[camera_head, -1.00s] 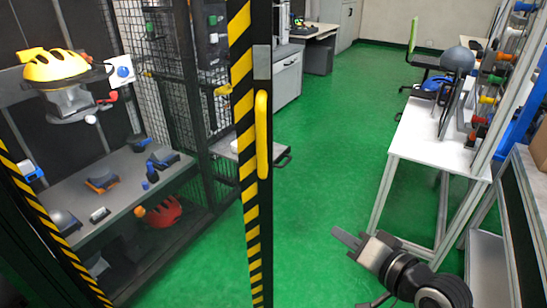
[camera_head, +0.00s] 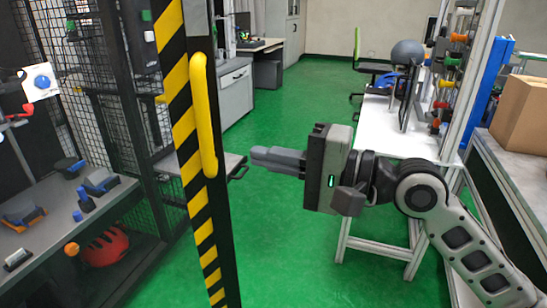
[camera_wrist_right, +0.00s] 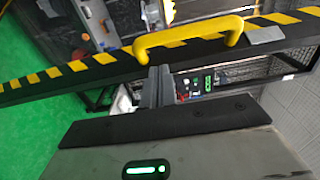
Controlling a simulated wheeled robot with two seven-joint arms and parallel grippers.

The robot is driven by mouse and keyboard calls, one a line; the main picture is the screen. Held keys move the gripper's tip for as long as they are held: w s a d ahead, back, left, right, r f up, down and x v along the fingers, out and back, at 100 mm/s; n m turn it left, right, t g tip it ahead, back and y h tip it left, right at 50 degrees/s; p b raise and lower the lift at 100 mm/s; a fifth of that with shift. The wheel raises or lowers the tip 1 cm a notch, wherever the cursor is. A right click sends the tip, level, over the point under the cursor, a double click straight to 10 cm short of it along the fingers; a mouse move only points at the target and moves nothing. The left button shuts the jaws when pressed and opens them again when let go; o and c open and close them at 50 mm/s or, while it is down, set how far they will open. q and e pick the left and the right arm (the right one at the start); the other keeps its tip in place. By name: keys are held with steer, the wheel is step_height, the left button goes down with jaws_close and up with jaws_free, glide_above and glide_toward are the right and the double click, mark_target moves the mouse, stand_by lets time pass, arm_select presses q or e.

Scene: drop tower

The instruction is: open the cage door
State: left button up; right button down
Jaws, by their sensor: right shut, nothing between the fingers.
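The cage door's edge post (camera_head: 190,140) has black and yellow stripes and stands at the left of the middle in the head view. A yellow handle (camera_head: 203,115) is fixed upright on it. My right gripper (camera_head: 255,156) is shut and empty, pointing left toward the handle with a gap between. In the right wrist view the handle (camera_wrist_right: 190,38) lies across the top, and the gripper's fingertips (camera_wrist_right: 154,72) are just below it on the picture, near the striped post (camera_wrist_right: 90,66). Whether they touch the post is not clear. My left gripper is not in view.
Inside the cage at left, a grey shelf (camera_head: 50,215) holds several small items, with a red helmet (camera_head: 105,247) below. A white table (camera_head: 395,135) and a cardboard box (camera_head: 520,115) stand at right. Green floor (camera_head: 300,110) lies open between.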

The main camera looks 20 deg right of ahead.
steer(key=x, duration=0.6)
steer(key=shift+w+a, duration=0.25)
steer(key=shift+a, duration=0.05)
steer(key=shift+s+p, duration=0.1)
steer(key=shift+p, duration=0.25)
